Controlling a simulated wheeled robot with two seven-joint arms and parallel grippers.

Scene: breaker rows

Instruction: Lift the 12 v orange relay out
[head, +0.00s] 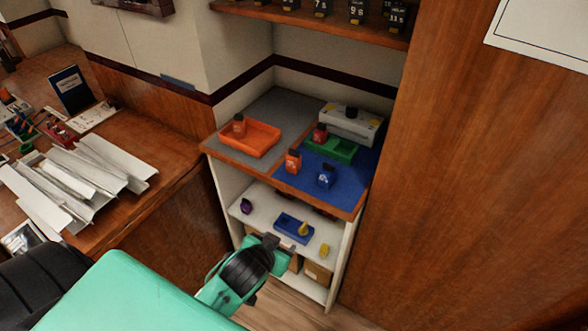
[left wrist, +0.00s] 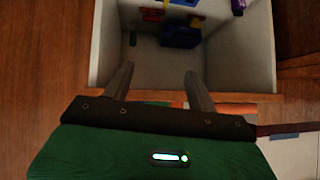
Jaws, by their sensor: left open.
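An orange relay (head: 293,161) stands on the upper shelf at the left edge of the blue mat. A second orange-red relay (head: 239,125) stands in the orange tray (head: 262,152). A red-orange relay (head: 319,132) stands at the green tray (head: 343,155). Their voltage labels are too small to read. My left gripper (head: 274,245) is in front of the lower shelf, below the relays and apart from them. In the left wrist view, the left gripper (left wrist: 160,70) is open with nothing between its fingers. My right gripper is not in view.
A blue relay (head: 326,176) stands on the blue mat (head: 346,185). A white device (head: 349,123) is behind the green tray. The lower shelf (head: 263,207) holds a blue tray (head: 291,229), a purple piece (head: 246,206) and yellow pieces. Several black relays line the top shelf. A wooden panel (head: 480,190) bounds the right.

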